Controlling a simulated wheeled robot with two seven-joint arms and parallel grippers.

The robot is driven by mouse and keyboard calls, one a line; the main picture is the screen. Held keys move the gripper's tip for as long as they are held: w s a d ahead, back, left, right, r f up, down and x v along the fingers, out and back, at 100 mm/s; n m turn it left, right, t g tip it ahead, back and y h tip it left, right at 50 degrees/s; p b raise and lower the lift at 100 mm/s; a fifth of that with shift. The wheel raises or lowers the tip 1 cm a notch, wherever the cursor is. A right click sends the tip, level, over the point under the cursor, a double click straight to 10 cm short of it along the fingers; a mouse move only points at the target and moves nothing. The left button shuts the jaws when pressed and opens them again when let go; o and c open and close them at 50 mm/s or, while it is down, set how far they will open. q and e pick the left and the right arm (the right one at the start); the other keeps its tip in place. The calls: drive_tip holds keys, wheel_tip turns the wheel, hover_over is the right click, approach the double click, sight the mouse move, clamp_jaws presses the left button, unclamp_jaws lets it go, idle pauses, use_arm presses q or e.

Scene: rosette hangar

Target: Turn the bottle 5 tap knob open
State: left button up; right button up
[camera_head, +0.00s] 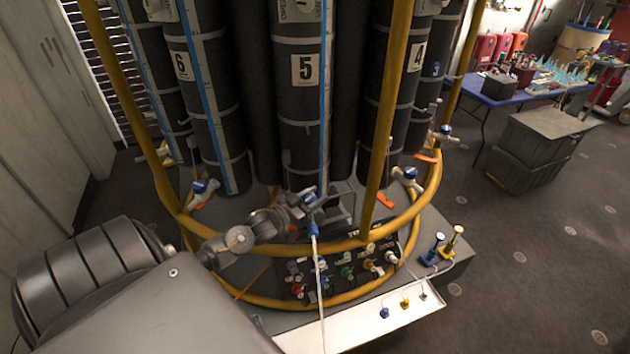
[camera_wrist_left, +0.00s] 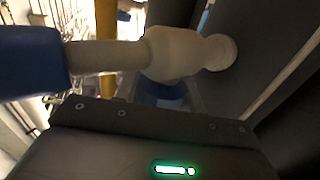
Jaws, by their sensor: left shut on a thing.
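Bottle 5 (camera_head: 303,100) is a tall dark cylinder with a white number label, standing in the middle of the rack. Its tap is low at its front, with a blue knob (camera_head: 309,196) and a blue fitting with a pale hose below. My left gripper (camera_head: 298,204) reaches in from the left and is shut on the knob. In the left wrist view the pale tap body (camera_wrist_left: 180,54) crosses above the gripper, and the blue knob (camera_wrist_left: 166,92) shows partly behind the gripper's edge. The fingers are mostly hidden. My right gripper is not in view.
A yellow ring rail (camera_head: 340,246) and upright yellow posts surround the bottles. Bottles 6 (camera_head: 182,66) and 4 (camera_head: 417,56) stand either side, with blue-knobbed taps (camera_head: 203,186). A panel of coloured valves (camera_head: 347,270) sits below. Open floor lies right.

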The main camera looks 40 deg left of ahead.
use_arm(q)
drive_tip(key=n+y, duration=0.2)
drive_tip(key=y, duration=0.2)
drive_tip(key=shift+a+n, duration=0.15)
drive_tip(key=shift+n, duration=0.25)
drive_tip(key=shift+a+n+g+y, duration=0.25)
drive_tip(key=shift+n+y, duration=0.6)
drive_tip(key=shift+y, duration=0.55)
drive_tip(key=shift+a+n+g+y, duration=0.1)
drive_tip(key=shift+n+g+y, duration=0.25)
drive_tip(key=shift+n+y, duration=0.8)
drive_tip(key=shift+r+y, duration=0.1)
drive_tip(key=shift+y, duration=0.35)
drive_tip(key=o, duration=1)
